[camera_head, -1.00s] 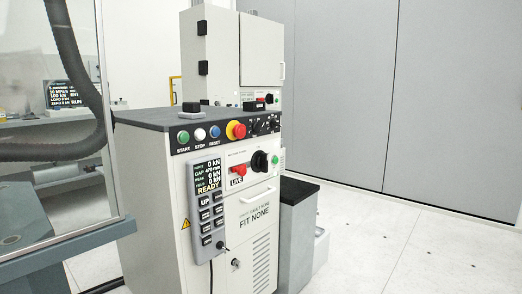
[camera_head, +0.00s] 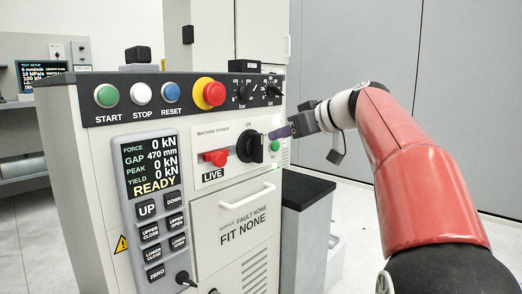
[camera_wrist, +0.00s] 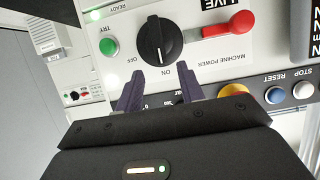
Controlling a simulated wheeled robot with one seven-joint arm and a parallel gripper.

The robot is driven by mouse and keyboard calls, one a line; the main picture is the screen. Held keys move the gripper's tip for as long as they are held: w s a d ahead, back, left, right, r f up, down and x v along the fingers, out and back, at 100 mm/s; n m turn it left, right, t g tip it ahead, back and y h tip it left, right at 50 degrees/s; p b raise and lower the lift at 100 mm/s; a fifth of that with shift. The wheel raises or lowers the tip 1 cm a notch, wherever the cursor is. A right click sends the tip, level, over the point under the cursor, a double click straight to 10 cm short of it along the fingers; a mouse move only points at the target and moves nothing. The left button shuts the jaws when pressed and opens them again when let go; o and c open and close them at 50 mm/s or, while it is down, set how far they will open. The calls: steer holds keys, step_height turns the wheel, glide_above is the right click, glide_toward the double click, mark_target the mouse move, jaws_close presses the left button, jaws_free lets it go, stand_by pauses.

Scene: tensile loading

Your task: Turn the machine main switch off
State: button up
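The main switch is a black rotary knob (camera_head: 250,145) on the white MACHINE POWER panel (camera_head: 212,134) of the machine's front. In the wrist view, upside down, the knob (camera_wrist: 160,41) has its white mark pointing towards ON, with OFF printed to the side. My gripper (camera_head: 285,131) is at the right of the knob in the head view. In the wrist view my gripper (camera_wrist: 158,92) is open, its two dark purple fingers apart and pointing at the knob. The fingers appear short of the knob, with nothing between them.
A red lever (camera_head: 216,157) above a LIVE label sits left of the knob. A green TRY button (camera_wrist: 108,46) is on its other side. A red stop button (camera_head: 212,93) and small dials (camera_head: 268,91) are above. A drawer handle (camera_head: 256,192) is below.

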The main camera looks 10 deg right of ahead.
mark_target(262, 140)
steer(key=x, duration=0.7)
steer(key=shift+w+a, duration=0.2)
steer(key=shift+w, duration=0.1)
jaws_close()
